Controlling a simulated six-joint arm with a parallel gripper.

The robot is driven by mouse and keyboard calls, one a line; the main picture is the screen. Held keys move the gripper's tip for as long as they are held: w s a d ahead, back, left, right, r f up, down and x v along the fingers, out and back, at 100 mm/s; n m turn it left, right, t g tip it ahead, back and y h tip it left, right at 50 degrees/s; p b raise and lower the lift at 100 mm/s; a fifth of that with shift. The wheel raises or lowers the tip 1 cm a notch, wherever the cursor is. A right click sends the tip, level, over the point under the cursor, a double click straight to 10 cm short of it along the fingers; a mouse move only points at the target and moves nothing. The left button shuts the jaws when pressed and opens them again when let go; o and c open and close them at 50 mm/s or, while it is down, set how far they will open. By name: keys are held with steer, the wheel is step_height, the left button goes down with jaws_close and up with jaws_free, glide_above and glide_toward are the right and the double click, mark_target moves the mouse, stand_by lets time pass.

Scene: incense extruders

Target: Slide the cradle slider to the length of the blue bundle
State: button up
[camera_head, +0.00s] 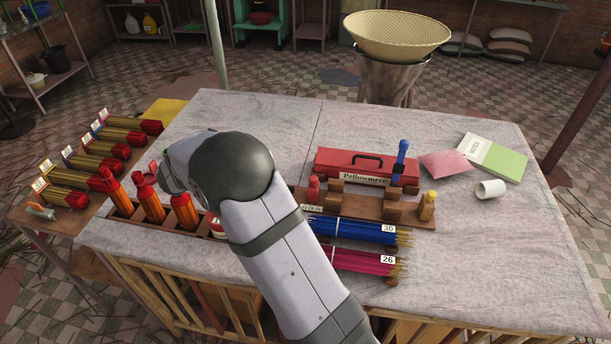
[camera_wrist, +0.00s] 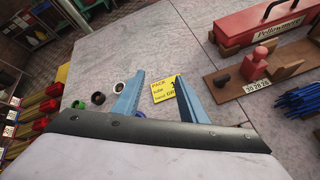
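The wooden cradle (camera_head: 357,205) lies on the table right of my arm, with upright blocks. A block with a red knob (camera_head: 313,188) stands at its left end; this looks like the slider, and the knob also shows in the wrist view (camera_wrist: 260,57). A small number label (camera_wrist: 257,86) sits beside it. The blue bundle (camera_head: 350,228), tagged 30, lies in front of the cradle; its blue ends show in the wrist view (camera_wrist: 297,103). My gripper (camera_wrist: 159,75) is open and empty above the table, left of the cradle. My arm hides it in the head view.
A pink bundle (camera_head: 350,261), tagged 26, lies before the blue one. A red toolbox (camera_head: 345,165) stands behind the cradle. Orange extruders (camera_head: 150,205) stand in a rack at left. A yellow note (camera_wrist: 160,97) lies under my gripper.

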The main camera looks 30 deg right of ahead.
steer(key=s+d+f+m+g+h, duration=0.1)
steer(key=s+d+f+g+h, duration=0.25)
steer(key=s+d, duration=0.25)
steer(key=m+g+h, duration=0.1)
steer(key=m+g, duration=0.1)
steer(key=g, duration=0.2)
glide_toward(313, 178)
steer(key=shift+p+x, duration=1.45)
steer(key=shift+x, duration=2.45)
